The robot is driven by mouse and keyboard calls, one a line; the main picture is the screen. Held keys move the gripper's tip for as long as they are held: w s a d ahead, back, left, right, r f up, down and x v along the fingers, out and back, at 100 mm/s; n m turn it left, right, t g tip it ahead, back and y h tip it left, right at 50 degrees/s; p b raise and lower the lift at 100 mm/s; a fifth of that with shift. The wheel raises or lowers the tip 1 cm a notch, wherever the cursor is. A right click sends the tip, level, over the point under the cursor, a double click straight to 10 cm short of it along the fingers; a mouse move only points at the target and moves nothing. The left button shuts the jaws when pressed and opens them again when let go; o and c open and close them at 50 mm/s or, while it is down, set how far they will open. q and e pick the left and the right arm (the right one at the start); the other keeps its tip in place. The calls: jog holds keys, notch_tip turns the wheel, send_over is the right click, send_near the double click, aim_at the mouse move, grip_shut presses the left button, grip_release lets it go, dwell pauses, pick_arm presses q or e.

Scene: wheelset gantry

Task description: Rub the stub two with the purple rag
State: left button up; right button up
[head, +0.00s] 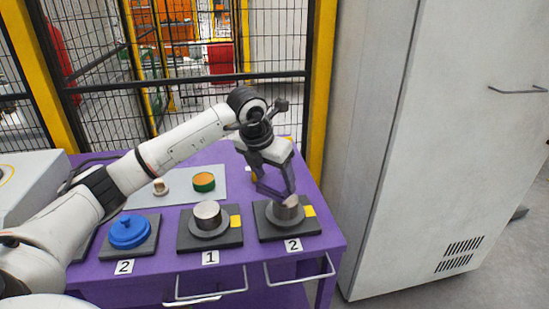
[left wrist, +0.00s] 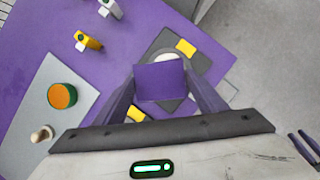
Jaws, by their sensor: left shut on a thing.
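My left gripper (head: 277,192) reaches down at the right end of the purple table and is shut on the purple rag (left wrist: 160,82), a flat square between its fingers in the left wrist view. Stub two (head: 289,212) is a short grey metal cylinder on a round flange and dark base, with a yellow patch and a "2" label (head: 293,246) in front. The gripper is right at the stub's upper left; I cannot tell whether the rag touches it. In the left wrist view the rag partly hides the stub (left wrist: 166,55). My right gripper is not in view.
A similar stub (head: 208,217) labelled "1" stands left of stub two. Further left is a blue cap (head: 129,231) on a base, also labelled "2". A grey mat behind carries a green-orange cylinder (head: 204,182) and a small knob (head: 160,187). A tall grey cabinet (head: 440,150) stands right.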

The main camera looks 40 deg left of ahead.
pick_arm(q)
jog(key=shift+r+p, duration=1.3)
jog(key=shift+r, duration=1)
